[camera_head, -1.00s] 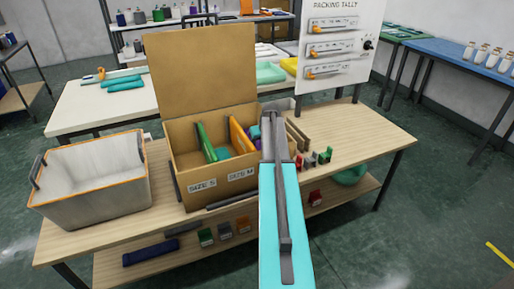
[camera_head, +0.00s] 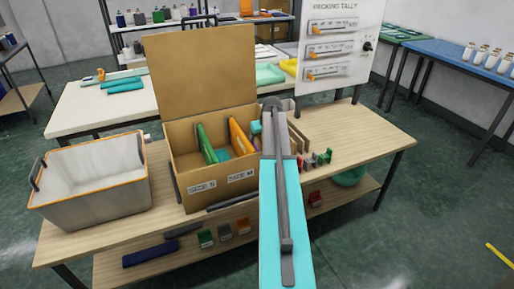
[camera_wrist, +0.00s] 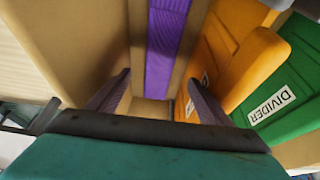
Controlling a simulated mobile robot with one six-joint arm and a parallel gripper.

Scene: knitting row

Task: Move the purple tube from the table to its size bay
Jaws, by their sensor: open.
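The purple tube (camera_wrist: 164,50) lies in the bay between the cardboard box's wall and the orange divider (camera_wrist: 235,55) in the wrist view. My gripper (camera_wrist: 160,86) is open, with one finger to each side of the tube's near end and visible gaps between. In the head view the cardboard box (camera_head: 190,197) stands open on the table (camera_head: 360,140), with labels SIZE S (camera_head: 201,188) and SIZE M (camera_head: 241,176). My arm hides the box's right front, any label there, and the tube. A teal part of my gripper shows by the box's right side.
A green divider (camera_wrist: 285,100) stands beyond the orange one. A grey bin (camera_head: 95,195) stands left of the box. Small coloured items (camera_head: 318,158) and brown panels (camera_head: 298,138) are to its right. The table's right end is clear.

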